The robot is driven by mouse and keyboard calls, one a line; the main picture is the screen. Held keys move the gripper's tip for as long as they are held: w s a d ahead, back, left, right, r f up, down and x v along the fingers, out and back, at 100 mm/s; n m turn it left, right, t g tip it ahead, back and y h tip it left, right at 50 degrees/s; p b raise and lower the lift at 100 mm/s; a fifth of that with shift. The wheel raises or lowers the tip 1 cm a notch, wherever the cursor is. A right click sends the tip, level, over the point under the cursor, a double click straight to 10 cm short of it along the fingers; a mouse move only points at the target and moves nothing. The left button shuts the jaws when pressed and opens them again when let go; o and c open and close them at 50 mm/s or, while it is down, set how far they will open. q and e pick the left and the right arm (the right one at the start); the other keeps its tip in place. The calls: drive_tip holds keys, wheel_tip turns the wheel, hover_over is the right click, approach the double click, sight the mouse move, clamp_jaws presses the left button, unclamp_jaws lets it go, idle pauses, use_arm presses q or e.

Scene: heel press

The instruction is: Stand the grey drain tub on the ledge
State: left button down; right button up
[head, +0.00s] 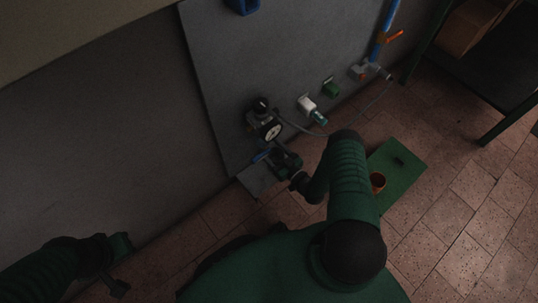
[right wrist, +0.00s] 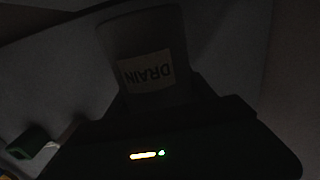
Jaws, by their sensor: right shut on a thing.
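The grey drain tub (right wrist: 140,38) shows in the right wrist view, with a pale label reading DRAIN that appears upside down. My right gripper (head: 276,158) is shut on the tub, by the foot of the grey panel in the head view. The arm and gripper mostly hide the tub there. A flat grey plate (head: 256,181), apparently the ledge, juts out below the gripper. I cannot tell whether the tub touches it. My left gripper (head: 121,266) is at lower left, away from the panel, and its jaw opening is unclear.
A thin hose runs between fittings. Shelving stands upper right.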

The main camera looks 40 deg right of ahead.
drive_tip(key=f+b, duration=0.1)
drive_tip(key=w+f+b, duration=0.1)
drive_tip(key=f+b, duration=0.2)
drive_tip(key=shift+w+d, duration=0.1)
drive_tip(key=shift+w, duration=0.2)
drive_tip(key=shift+r, duration=0.25)
drive_tip(key=shift+f, duration=0.15)
drive_tip(key=o, duration=1.3)
drive_tip(key=shift+c, duration=0.2)
